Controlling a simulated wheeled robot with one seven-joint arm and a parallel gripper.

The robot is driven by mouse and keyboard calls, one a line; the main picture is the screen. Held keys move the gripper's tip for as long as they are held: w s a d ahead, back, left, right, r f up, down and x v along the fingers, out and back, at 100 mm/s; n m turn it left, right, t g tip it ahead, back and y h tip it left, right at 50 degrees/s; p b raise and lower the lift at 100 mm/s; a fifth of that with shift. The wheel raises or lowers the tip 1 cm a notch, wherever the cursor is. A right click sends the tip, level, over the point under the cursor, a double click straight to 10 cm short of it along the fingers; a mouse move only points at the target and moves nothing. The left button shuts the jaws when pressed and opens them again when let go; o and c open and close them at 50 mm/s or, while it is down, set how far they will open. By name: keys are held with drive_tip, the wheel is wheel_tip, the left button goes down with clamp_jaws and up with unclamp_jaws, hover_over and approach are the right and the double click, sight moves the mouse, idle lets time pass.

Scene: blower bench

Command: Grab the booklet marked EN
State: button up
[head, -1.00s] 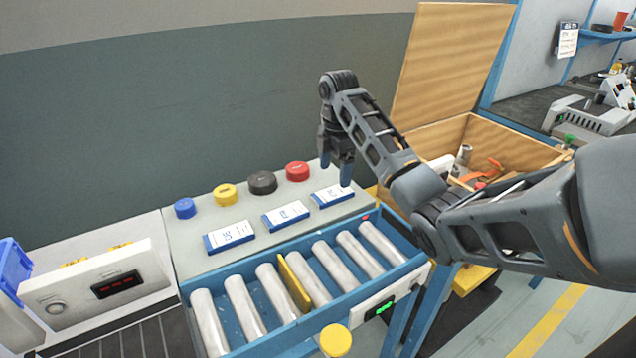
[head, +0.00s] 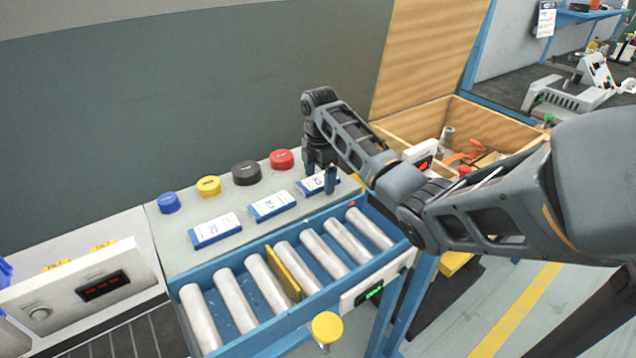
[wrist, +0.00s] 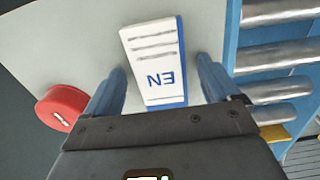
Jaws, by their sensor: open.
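The booklet marked EN (wrist: 155,55) is white with a blue edge and lies flat on the grey bench top. In the wrist view it lies between the two spread fingers of my gripper (wrist: 165,85), with a gap on each side. In the head view my gripper (head: 320,178) is down at the rightmost booklet (head: 312,186), partly hiding it. My gripper is open and holds nothing. Two other booklets lie to its left, a middle one (head: 271,206) and a left one (head: 215,231); their letters are too small to read surely.
Blue, yellow, black and red caps (head: 282,159) stand in a row behind the booklets. A blue-framed roller conveyor (head: 232,300) with a yellow divider runs in front. An open wooden crate (head: 400,130) stands to the right. A control box (head: 75,290) is at the left.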

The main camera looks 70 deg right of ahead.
drive_tip(key=c, duration=1.2)
drive_tip(key=shift+r, duration=0.1)
